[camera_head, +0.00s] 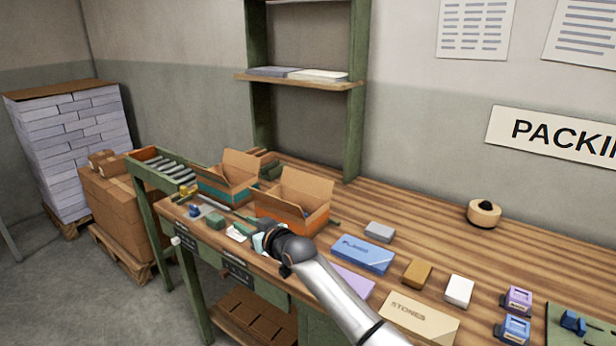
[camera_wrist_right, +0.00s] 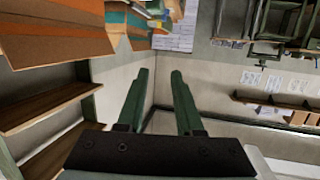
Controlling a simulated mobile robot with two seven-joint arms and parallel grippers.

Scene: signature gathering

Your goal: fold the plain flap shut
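A cardboard box with an orange band (camera_head: 290,218) stands on the bench with its flaps raised; I cannot tell which flap is the plain one. A second open box with a teal band (camera_head: 225,188) stands behind it to the left. My right gripper (camera_head: 258,238) is just in front of the orange-banded box, near the bench's front edge. In the right wrist view its two green fingers (camera_wrist_right: 160,75) are apart with nothing between them, and the orange-banded box (camera_wrist_right: 55,45) is at the upper left, clear of the fingers. My left gripper is out of view.
A blue box (camera_head: 362,254), a tan "STONES" box (camera_head: 420,318) and several small blocks lie to the right on the bench (camera_head: 420,220). A roller conveyor (camera_head: 165,168) is at the left end. A green shelf post (camera_head: 355,100) rises behind.

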